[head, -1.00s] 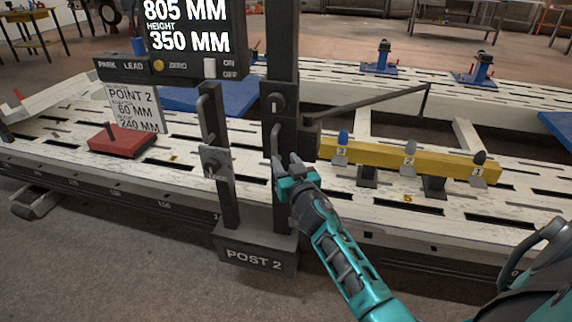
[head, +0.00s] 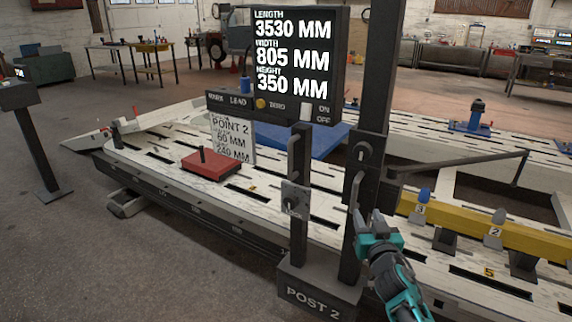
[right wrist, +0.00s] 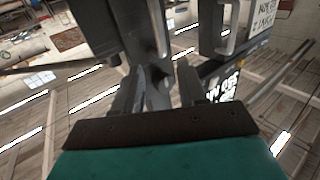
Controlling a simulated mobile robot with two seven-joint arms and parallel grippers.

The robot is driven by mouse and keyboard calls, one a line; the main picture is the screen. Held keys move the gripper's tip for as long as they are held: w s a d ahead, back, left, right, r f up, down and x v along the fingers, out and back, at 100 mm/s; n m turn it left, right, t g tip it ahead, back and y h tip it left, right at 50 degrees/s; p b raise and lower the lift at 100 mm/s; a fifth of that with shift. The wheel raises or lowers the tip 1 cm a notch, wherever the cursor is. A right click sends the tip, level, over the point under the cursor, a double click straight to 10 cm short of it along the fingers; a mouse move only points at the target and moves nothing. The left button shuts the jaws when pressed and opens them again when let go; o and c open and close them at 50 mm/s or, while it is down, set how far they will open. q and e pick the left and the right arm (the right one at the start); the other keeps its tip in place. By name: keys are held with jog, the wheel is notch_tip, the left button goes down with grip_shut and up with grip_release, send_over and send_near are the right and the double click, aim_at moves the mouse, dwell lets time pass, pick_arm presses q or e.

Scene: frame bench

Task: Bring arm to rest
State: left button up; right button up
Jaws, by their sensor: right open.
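A thin dark measuring arm (head: 460,165) reaches right from the slide (head: 368,150) on the taller column of Post 2 (head: 318,292), over the yellow beam. My right gripper (head: 368,217) is open at the handle's lower end. In the right wrist view, the two dark fingers of the right gripper (right wrist: 157,85) stand apart, with dark post parts between and beyond them. I cannot tell whether they touch the handle. My left gripper is not in view.
A display box (head: 295,60) with a switch panel (head: 268,104) stands left of the column. A shorter post (head: 299,190) with a clamp plate is close by. A red block (head: 211,164) and the yellow beam (head: 470,228) with numbered pegs are on the white bench (head: 230,200).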

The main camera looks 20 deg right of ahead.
pick_arm(q)
jog(key=p, duration=0.1)
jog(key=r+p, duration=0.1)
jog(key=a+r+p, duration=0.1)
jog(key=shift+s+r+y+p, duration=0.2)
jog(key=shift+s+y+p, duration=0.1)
jog(key=shift+p, duration=0.05)
pick_arm(e)
jog(key=s+a+f+n+g+y, duration=0.2)
jog(key=s+a+f, duration=0.2)
jog(key=s, duration=0.5)
jog(key=s+a+f+n+g+y, duration=0.1)
jog(key=s+a+f, duration=0.3)
jog(key=s+a, duration=0.4)
jog(key=s+a+f+n+g+y, duration=0.2)
jog(key=s+a, duration=0.4)
jog(key=s, duration=0.3)
notch_tip(320, 180, down, 2)
jog(key=shift+s+f+n+g+y, duration=0.2)
jog(key=shift+s+n+g+y, duration=0.1)
jog(key=shift+g+y, duration=0.5)
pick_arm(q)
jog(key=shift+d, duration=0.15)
pick_arm(e)
jog(key=shift+a, duration=0.1)
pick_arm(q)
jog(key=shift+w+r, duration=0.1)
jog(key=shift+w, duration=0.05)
